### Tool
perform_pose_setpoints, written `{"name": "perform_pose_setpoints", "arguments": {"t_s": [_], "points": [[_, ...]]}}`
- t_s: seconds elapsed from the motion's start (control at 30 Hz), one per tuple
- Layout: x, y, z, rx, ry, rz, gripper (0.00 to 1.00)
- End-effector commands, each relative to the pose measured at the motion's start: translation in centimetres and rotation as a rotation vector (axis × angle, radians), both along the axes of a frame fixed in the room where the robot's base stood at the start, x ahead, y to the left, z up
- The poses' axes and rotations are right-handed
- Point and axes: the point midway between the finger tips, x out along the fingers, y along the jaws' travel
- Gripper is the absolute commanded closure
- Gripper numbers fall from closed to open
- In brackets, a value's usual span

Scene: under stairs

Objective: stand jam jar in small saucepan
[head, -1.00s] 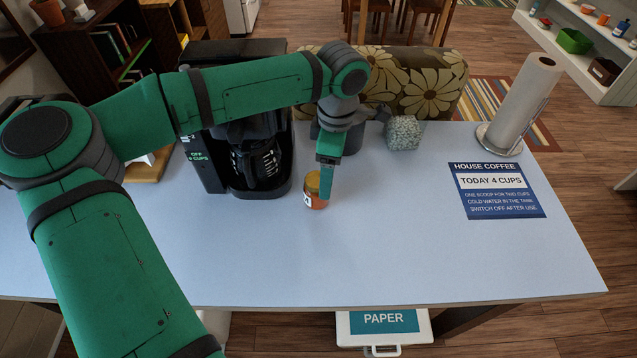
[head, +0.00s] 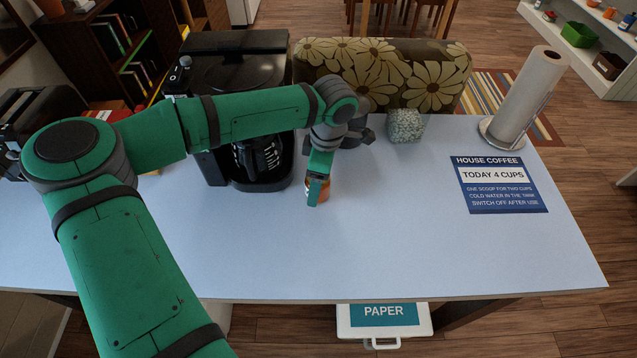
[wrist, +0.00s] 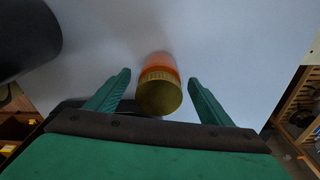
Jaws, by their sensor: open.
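The jam jar (head: 325,189), with orange contents and a gold lid, stands on the pale blue tabletop in front of the coffee maker. My gripper (head: 316,193) is at the jar, and a green finger hides part of it in the head view. In the wrist view my open gripper (wrist: 159,78) has one finger on each side of the jar (wrist: 160,88), with gaps visible on both sides. The small saucepan (head: 356,136) is dark grey and stands behind my gripper, partly hidden by my wrist.
The black coffee maker (head: 262,165) stands just left of the jar. A speckled cube (head: 405,126) sits right of the saucepan. A paper towel roll (head: 528,98) and a blue coffee sign (head: 500,185) are at the right. The front middle of the table (head: 400,245) is clear.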

Motion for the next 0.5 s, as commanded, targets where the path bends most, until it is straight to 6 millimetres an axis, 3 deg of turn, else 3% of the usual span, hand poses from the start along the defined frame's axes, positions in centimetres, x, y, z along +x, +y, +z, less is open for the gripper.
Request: {"name": "perform_pose_setpoints", "arguments": {"t_s": [0.13, 0.37, 0.5], "points": [[0.0, 0.2, -1.7, 0.000, 0.001, 0.000, 0.26], [0.1, 0.2, -1.8, 0.001, 0.000, 0.000, 0.26], [0.1, 0.2, -1.8, 0.000, 0.000, 0.000, 0.59]]}}
